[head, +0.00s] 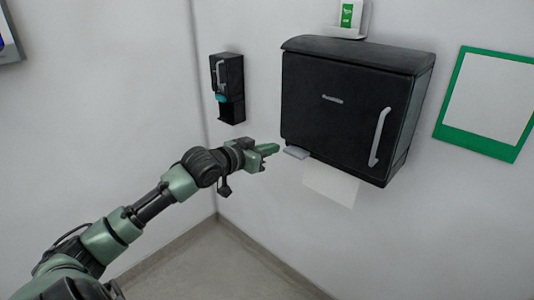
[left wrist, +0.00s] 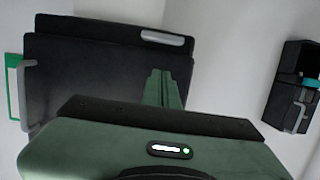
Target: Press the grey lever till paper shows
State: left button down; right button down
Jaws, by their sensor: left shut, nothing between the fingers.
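The black paper towel dispenser (head: 345,110) hangs on the right wall. Its grey lever (head: 297,152) sticks out at the lower left edge; it also shows in the left wrist view (left wrist: 163,37). A sheet of white paper (head: 331,184) hangs below the dispenser's underside. My left gripper (head: 275,149) is shut and empty, its green fingertips just left of the lever in the head view, with a small gap seen between them. In the left wrist view the shut fingers (left wrist: 164,88) point toward the dispenser, below the lever in the picture. My right gripper is not in view.
A grey handle (head: 380,137) is on the towel dispenser's front. A green-framed sign (head: 489,101) hangs at right.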

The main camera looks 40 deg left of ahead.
pick_arm(q)
jog(key=shift+s+r, duration=0.25)
jog(key=shift+s, duration=0.4)
dwell(0.9)
jog(key=s+a+f+n+g+y, duration=0.1)
jog(key=a+f+g, duration=0.15)
jog(key=f, duration=0.95)
jog(key=s+a+f+n+g+y, duration=0.15)
jog(key=a+f, duration=0.25)
jog(key=f, duration=0.8)
jog(key=s+d+f+g, duration=0.1)
jog(key=s+f+g, duration=0.1)
jog(key=s+f, duration=0.65)
jog(key=s+d+f+g, duration=0.1)
jog(key=s+f, duration=0.2)
jog(key=f, duration=1.1)
jog(key=s+d+f+m+g, duration=0.1)
jog(key=s+d+f+g, duration=0.1)
jog(key=s+d+f, duration=0.6)
jog(key=s+d+f+m+g+h, duration=0.1)
jog(key=s+d+f, duration=0.7)
jog(key=s, duration=0.9)
jog(key=s+d+f+m+g, duration=0.2)
jog(key=s+d+f+g, duration=0.2)
jog(key=s+d+f, duration=0.4)
jog(key=s, duration=0.4)
jog(key=shift+s+d+f, duration=0.15)
jog(key=shift+s+f, duration=0.1)
jog(key=shift+s, duration=0.1)
jog(key=shift+h, duration=0.25)
